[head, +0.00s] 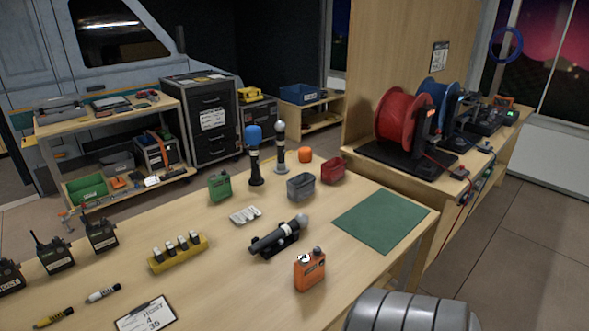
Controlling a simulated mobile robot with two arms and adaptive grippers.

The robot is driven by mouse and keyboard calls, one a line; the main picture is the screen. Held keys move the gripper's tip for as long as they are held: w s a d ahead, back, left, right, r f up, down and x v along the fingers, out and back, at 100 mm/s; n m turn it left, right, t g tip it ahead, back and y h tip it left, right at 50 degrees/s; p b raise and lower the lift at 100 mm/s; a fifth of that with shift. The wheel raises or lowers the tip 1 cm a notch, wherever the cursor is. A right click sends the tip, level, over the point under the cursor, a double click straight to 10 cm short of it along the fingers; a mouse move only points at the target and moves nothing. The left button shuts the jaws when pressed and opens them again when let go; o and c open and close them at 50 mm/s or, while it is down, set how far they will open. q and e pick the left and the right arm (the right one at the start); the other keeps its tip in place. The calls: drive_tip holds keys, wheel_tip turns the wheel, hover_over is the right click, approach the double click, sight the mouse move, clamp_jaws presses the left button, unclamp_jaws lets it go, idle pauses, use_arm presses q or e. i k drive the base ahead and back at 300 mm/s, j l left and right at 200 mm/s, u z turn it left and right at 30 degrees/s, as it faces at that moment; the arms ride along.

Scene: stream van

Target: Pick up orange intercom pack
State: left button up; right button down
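The orange intercom pack (309,271) stands upright on the wooden table (215,285), near its front right edge. It is a small boxy pack with a dark label on its front and something dark and silver on top. A dark microphone in a black cradle (279,238) lies just behind and to the left of it. Neither of my grippers shows in the head view.
A green mat (380,221) lies bare to the right. The tabletop left of the pack is clear.

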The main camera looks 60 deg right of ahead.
sight(307, 271)
drive_tip(key=i+z, duration=0.15)
drive_tip(key=z, duration=1.95)
drive_tip(key=k+l+u, duration=0.1)
drive_tip(key=l+u, duration=0.3)
drive_tip(key=k+l+u, duration=0.1)
drive_tip(key=l+u, duration=0.2)
drive_tip(key=u, duration=0.15)
